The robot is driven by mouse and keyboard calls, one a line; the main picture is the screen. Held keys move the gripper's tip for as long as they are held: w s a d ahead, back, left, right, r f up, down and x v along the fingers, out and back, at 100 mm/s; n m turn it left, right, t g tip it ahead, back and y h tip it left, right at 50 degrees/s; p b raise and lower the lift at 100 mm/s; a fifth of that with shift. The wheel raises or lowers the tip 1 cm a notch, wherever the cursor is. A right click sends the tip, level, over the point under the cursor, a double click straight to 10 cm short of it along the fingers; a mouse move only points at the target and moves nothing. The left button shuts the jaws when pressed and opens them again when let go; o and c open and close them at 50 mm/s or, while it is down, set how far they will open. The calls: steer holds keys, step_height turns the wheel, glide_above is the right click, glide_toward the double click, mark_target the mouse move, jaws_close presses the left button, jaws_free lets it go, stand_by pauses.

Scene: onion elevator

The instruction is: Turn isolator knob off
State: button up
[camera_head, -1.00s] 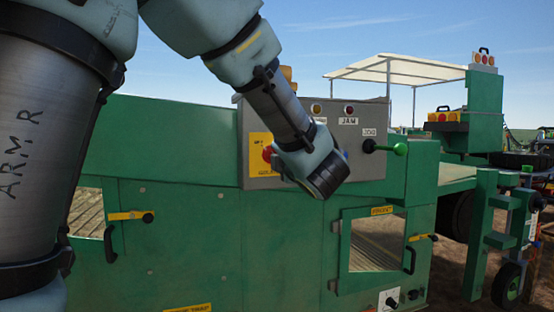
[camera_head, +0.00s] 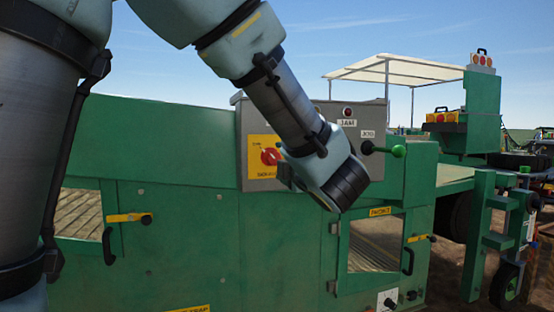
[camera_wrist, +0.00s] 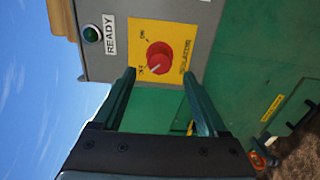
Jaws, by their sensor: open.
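The red isolator knob (camera_head: 270,156) sits on a yellow plate (camera_head: 256,145) on the grey control panel. In the wrist view the knob (camera_wrist: 159,57) is just beyond my gripper (camera_wrist: 160,81), roughly centred between the two fingers. The fingers are open and empty, apart from the knob. The plate carries small ON and OFF marks at its left and the word ISOLATOR at its right in that view. A pale mark shows on the knob's lower left; its exact setting is hard to read. In the head view my wrist hides most of the fingers.
A green READY lamp (camera_wrist: 92,34) is beside the plate in the wrist view. A red JAM lamp (camera_head: 347,112) and a green-tipped JOG lever (camera_head: 398,151) are on the right of the panel. A windowed door (camera_head: 374,243) is below. Open air lies before the panel.

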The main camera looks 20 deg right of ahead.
steer(key=s, duration=0.5)
steer(key=shift+s+a, duration=0.3)
steer(key=shift+a, duration=0.05)
